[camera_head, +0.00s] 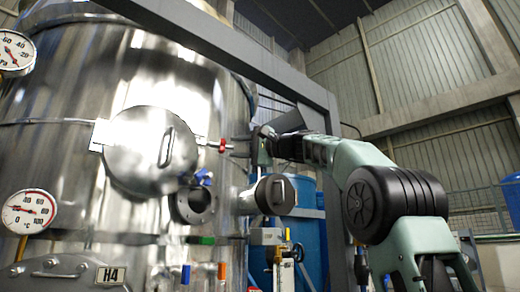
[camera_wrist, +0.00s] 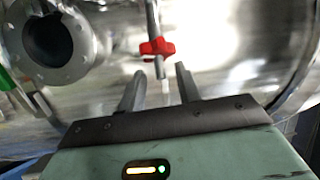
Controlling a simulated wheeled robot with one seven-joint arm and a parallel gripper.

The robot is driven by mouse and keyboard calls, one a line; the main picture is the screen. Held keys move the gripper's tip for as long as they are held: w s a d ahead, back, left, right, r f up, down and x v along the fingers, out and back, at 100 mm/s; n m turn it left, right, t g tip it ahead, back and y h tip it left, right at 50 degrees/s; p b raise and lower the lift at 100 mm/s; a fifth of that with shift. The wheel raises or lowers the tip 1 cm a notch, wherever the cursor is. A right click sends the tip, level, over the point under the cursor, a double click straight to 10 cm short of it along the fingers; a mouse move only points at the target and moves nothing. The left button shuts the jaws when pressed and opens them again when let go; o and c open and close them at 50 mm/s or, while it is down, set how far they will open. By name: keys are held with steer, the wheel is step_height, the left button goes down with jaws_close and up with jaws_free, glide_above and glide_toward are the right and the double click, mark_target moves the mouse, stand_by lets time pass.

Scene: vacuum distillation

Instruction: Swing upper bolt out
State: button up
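The upper bolt appears as a thin rod with a red wing nut (camera_head: 222,145) at the right edge of a round steel hatch (camera_head: 140,152) on the tank. In the wrist view the red wing nut (camera_wrist: 157,47) sits on the rod, just beyond my fingertips. My gripper (camera_wrist: 158,80) is open, one finger on each side of the rod's pale end. I cannot tell whether either finger touches it. In the head view my gripper (camera_head: 250,145) is right of the red nut, small and partly blurred into the background.
An open flanged port (camera_head: 193,205) lies below the hatch and also shows in the wrist view (camera_wrist: 55,45). A blue nut (camera_head: 203,177) is just above it. A capped side port (camera_head: 272,195) juts out below my gripper. A grey beam (camera_head: 240,50) crosses above.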

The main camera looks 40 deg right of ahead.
steer(key=b+v, duration=0.6)
steer(key=v, duration=1)
steer(key=shift+s+b, duration=0.35)
steer(key=shift+d, duration=0.15)
